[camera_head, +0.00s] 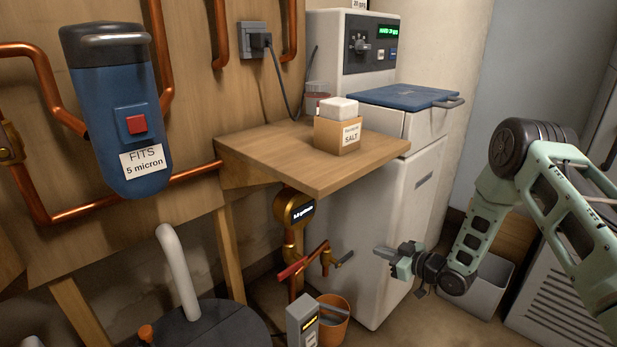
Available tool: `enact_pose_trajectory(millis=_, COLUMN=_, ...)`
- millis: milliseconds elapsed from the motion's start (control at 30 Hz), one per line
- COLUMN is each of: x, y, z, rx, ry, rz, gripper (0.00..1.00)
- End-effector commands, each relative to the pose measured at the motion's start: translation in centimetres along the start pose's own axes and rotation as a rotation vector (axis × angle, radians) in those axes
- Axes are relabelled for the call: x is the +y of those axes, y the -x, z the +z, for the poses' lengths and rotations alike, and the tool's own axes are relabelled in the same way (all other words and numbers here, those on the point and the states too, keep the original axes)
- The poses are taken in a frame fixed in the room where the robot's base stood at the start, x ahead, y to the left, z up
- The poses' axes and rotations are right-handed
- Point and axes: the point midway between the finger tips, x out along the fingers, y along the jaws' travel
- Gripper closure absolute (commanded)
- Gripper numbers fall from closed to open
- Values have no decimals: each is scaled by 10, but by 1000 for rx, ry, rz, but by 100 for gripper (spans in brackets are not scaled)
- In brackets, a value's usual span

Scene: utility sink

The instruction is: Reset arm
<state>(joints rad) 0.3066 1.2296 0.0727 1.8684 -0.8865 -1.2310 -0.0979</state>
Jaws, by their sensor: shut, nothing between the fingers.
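My gripper (379,252) is at the end of my pale green arm, which comes in from the right side of the view. It is shut and empty. It points left, in front of the lower part of the white water-softener cabinet (425,205) and below the wooden shelf. The red-handled valve (292,270) on the copper pipe is to the left of the gripper and apart from it.
A wooden shelf (262,160) juts out and holds a salt box (337,135). A blue filter housing (110,105) hangs at left. An orange bucket (333,325), a grey meter (301,322) and a grey bin (488,285) stand low down.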

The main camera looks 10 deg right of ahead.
Motion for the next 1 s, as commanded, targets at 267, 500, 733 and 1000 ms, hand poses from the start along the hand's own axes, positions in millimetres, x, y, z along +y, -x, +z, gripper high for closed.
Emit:
enact_pose_trajectory(millis=267, x=-43, y=-25, z=-79, rx=-230, ry=17, rz=4, gripper=100)
enact_pose_trajectory(millis=500, x=-129, y=2, z=-147, rx=-525, ry=-6, rz=-7, gripper=100)
enact_pose_trajectory(millis=733, x=-229, y=83, z=-189, rx=-810, ry=-31, rz=-47, gripper=100)
enact_pose_trajectory(millis=1000, x=-314, y=199, z=-203, rx=-1086, ry=-46, rz=-97, gripper=100)
